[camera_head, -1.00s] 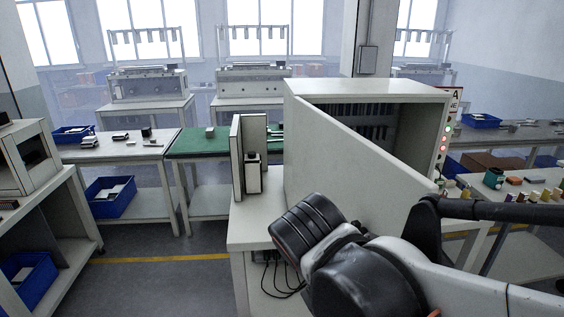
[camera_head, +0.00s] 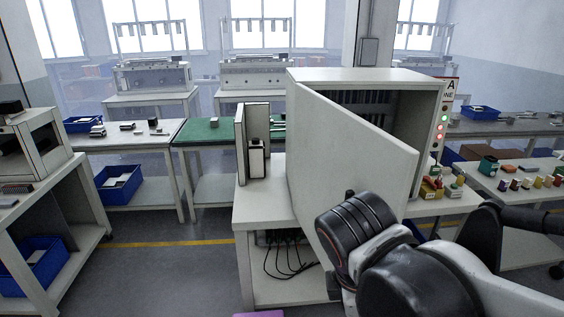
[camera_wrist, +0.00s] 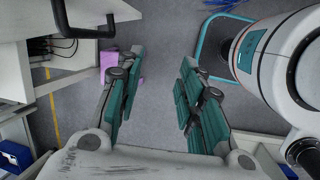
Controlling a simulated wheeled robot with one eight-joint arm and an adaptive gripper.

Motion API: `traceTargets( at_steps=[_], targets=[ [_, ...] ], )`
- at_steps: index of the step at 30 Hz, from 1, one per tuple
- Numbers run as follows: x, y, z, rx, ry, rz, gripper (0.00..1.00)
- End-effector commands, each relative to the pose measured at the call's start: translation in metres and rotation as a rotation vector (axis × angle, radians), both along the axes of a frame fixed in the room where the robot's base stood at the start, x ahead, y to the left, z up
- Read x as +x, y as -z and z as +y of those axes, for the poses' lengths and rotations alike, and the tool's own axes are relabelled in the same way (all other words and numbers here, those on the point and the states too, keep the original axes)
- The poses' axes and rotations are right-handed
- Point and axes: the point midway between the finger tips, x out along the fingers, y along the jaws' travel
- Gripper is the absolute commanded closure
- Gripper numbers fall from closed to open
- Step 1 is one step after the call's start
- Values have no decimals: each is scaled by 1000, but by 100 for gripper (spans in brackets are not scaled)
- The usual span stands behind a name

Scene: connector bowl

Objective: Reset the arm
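My gripper (camera_wrist: 158,88) shows in the wrist view with its two green-padded fingers apart and only grey floor between them. It points down beside a white bench and holds nothing. In the head view my arm reaches in from the lower right, in front of the cabinet's open door (camera_head: 350,150). My gripper's fingers are not visible in the head view.
The white cabinet (camera_head: 360,76) stands on a bench (camera_head: 262,213) with its door swung open. Dangling cables (camera_head: 285,262) hang under the bench. A pink object (camera_wrist: 108,62) lies near the left finger in the wrist view. Open floor (camera_head: 170,270) lies to the left.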

Motion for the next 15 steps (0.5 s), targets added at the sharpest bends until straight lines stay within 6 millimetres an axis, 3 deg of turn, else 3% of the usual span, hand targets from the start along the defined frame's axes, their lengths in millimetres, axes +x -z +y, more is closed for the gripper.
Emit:
traceTargets(
  at_steps=[8, 15],
  targets=[
    [6, 13, -22, 256, 472, -200, 65],
    [15, 17, -50, 615, 1077, -421, 65]
  ],
)
